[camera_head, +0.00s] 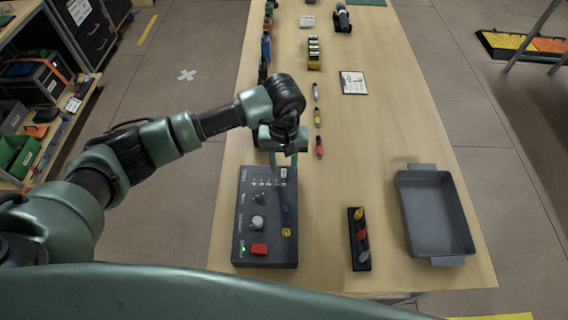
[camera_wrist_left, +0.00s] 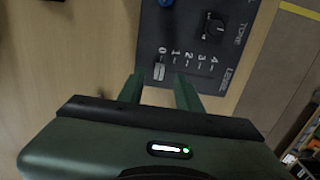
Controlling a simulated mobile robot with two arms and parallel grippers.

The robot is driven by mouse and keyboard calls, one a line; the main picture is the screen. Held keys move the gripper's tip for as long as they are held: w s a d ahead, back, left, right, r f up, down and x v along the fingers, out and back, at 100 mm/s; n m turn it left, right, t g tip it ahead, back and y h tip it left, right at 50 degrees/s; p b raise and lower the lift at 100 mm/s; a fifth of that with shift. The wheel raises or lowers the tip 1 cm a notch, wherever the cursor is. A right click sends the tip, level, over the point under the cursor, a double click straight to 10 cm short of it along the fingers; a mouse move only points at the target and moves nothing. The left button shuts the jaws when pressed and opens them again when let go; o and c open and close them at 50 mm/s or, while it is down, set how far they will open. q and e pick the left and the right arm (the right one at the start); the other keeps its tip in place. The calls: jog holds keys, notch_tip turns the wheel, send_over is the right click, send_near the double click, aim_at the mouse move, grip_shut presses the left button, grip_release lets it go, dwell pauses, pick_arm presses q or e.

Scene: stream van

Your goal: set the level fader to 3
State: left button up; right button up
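The dark grey control panel (camera_head: 265,250) lies on the wooden workbench. Its level scale, marked 0 to 4, shows in the left wrist view (camera_wrist_left: 190,62). The light-coloured fader cap (camera_wrist_left: 158,72) is at the 0 end of the scale. My left gripper (camera_head: 284,172) is over the far end of the panel, fingers pointing down. In the left wrist view its two green fingers (camera_wrist_left: 159,84) are apart, with the cap showing between their tips; I see no contact. My right gripper is not in view.
The panel also carries knobs (camera_head: 257,222) and a red button (camera_head: 259,249). A dark holder with coloured pieces (camera_head: 352,257) and a grey tray (camera_head: 408,240) stand to the right. Markers (camera_head: 317,118) and a card (camera_head: 353,83) lie beyond. Bare bench lies between panel and holder.

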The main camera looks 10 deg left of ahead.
aim_at(284, 173)
pick_arm(q)
jog(key=shift+f, duration=1.3)
grip_shut()
dwell(0.5)
